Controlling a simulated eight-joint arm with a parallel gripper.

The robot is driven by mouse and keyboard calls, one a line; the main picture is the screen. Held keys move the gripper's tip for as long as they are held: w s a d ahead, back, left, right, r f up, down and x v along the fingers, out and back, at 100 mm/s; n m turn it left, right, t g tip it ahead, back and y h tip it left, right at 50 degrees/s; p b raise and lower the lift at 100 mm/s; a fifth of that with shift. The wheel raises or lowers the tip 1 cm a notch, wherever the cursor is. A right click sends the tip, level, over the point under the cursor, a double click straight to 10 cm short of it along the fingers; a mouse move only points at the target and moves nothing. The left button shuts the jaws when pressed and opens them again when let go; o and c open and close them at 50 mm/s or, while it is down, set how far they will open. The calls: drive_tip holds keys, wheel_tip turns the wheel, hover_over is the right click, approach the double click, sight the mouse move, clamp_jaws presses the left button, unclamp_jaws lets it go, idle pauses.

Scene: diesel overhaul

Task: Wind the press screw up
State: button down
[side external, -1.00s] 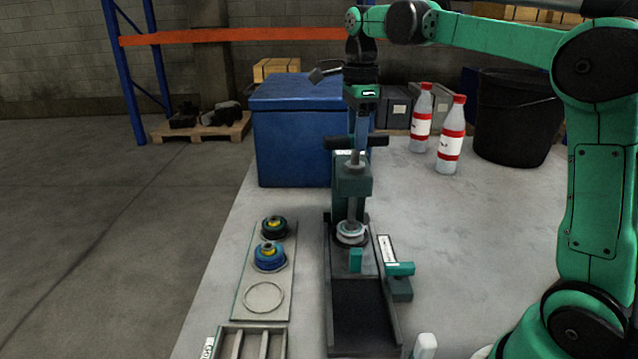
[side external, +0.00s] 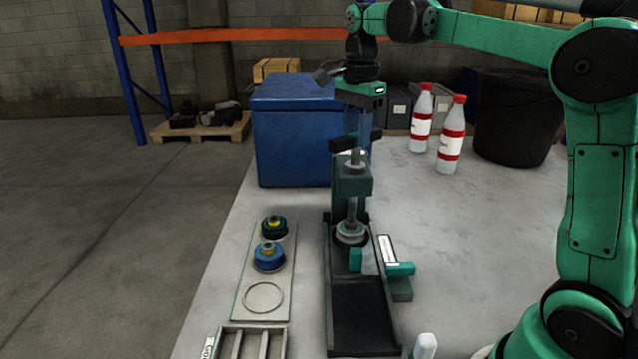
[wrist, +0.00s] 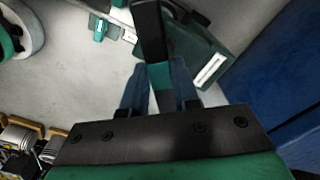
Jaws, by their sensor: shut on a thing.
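The press (side external: 352,182) stands upright on the table with a dark bed in front of it. Its vertical screw (side external: 352,208) ends in a round pale foot above a dark ring. The black cross handle (side external: 343,143) sits at the top of the screw and lies at a slant. My gripper (side external: 357,132) points down from above and is shut on the handle. In the wrist view the handle (wrist: 150,30) runs between my two blue fingers (wrist: 160,85). The exact finger contact is partly hidden.
A blue bin (side external: 290,130) stands close behind the press. A plate (side external: 265,298) with two blue-black round parts (side external: 269,257) lies to the left. A teal-handled tool (side external: 398,269) is beside the bed. Two bottles (side external: 451,140) and a black bucket (side external: 515,120) stand behind right.

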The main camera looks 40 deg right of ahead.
drive_tip(key=n, duration=0.3)
drive_tip(key=shift+r+n, duration=0.15)
drive_tip(key=shift+n, duration=1.05)
drive_tip(key=shift+n, duration=1)
drive_tip(key=n, duration=0.3)
drive_tip(key=shift+r+n, duration=0.15)
drive_tip(key=shift+n, duration=0.15)
drive_tip(key=n, duration=0.3)
drive_tip(key=shift+r, duration=0.1)
drive_tip(key=n, duration=0.2)
drive_tip(key=shift+n, duration=0.3)
